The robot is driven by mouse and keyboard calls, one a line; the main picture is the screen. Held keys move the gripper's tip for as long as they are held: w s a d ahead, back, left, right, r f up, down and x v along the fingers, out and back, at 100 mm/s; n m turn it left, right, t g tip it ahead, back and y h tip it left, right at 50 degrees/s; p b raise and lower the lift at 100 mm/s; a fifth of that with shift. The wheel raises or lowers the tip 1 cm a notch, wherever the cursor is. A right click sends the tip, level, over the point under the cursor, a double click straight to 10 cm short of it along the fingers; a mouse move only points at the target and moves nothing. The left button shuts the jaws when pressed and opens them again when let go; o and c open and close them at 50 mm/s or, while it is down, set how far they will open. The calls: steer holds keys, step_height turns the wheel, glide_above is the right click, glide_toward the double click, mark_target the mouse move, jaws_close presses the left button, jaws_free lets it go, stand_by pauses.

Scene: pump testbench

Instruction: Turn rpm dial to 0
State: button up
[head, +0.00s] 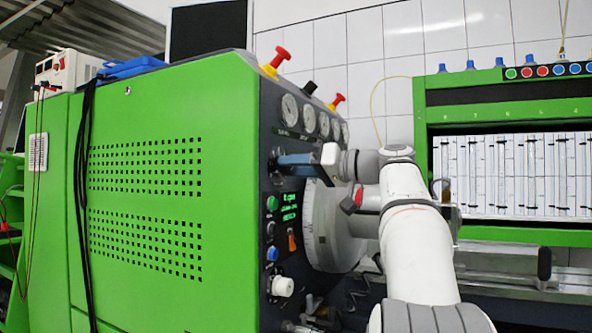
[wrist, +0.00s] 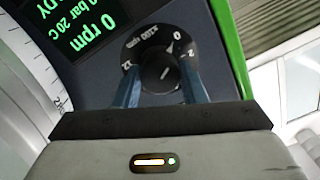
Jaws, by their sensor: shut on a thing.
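The rpm dial (wrist: 161,72) is a round black knob on a black scale plate marked 0, 2, 12 and x100 rpm. In the wrist view the knob sits between the blue fingers of my gripper (wrist: 161,82), which is shut on it. A white line on the knob slants up and to the right, roughly towards the 0 mark. The green display (wrist: 88,30) beside it reads 0 rpm. In the head view my gripper (head: 280,160) reaches the dark front panel below the gauges, and its fingers hide the dial.
Round gauges (head: 307,119) sit above the dial. Colored buttons and a white knob (head: 283,286) are below. A large graduated disc (head: 330,235) stands close under my gripper. Red-topped valves (head: 275,62) rise from the machine's top edge.

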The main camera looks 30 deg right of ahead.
steer(key=shift+f, duration=0.1)
steer(key=o, duration=1)
steer(key=p+v, duration=0.1)
steer(key=v, duration=0.7)
steer(key=shift+a, duration=0.1)
